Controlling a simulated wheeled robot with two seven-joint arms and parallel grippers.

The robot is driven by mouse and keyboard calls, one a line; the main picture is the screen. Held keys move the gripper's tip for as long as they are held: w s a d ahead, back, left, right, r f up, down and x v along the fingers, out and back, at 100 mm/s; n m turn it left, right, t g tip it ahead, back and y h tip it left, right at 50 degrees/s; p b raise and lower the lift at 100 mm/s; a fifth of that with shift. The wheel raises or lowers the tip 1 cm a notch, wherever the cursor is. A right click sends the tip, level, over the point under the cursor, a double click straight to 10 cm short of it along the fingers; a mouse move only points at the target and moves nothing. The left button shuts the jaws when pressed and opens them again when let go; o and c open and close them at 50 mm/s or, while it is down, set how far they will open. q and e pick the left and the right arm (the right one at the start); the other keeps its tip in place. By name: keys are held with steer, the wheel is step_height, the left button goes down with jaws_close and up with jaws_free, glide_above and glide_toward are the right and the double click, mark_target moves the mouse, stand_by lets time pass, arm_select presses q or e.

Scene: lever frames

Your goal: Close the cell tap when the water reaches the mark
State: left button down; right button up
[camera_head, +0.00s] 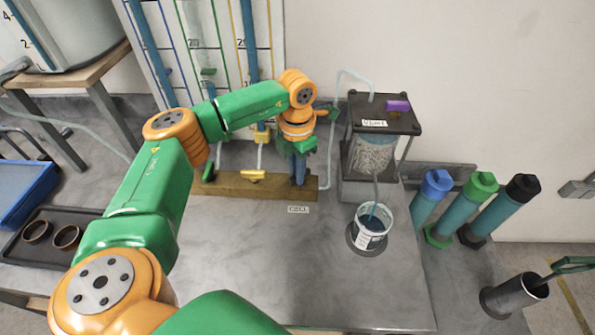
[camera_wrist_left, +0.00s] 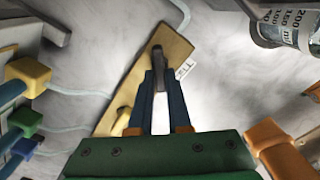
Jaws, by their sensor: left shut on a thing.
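My left gripper (camera_head: 299,176) points down at the right end of a wooden tap board (camera_head: 235,188), above a small label that seems to read CELL (camera_head: 298,210). In the left wrist view its blue fingers (camera_wrist_left: 158,72) are shut on a dark tap handle (camera_wrist_left: 158,54), the cell tap; the fingers partly hide it. The cell (camera_head: 374,152), a clear cylinder of grey grains, stands under a dark lid. A thin tube runs from it to a white measuring beaker (camera_head: 361,238) holding blue water. The beaker's scale shows in part; I cannot tell the water level against a mark.
A yellow tap (camera_head: 252,176) sits further left on the board. Three capped cylinders (camera_head: 463,212) lean at the right, near a dark pot (camera_head: 514,296). A dark tray with two rings (camera_head: 52,236) lies at the left. The bench front is clear.

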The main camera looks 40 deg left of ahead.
arm_select(q)
steer(key=m, duration=0.4)
steer(key=shift+w+a, duration=0.1)
steer(key=shift+w, duration=0.05)
steer(key=shift+w+a+m+b, duration=0.1)
steer(key=shift+m+b, duration=0.25)
steer(key=shift+m, duration=1.55)
steer(key=shift+r, duration=0.1)
steer(key=c, duration=0.9)
jaws_free()
steer(key=shift+o, duration=0.2)
step_height(320, 180, up, 6)
steer(key=shift+r+b, duration=0.1)
steer(key=shift+b, duration=0.6)
steer(key=shift+r, duration=0.4)
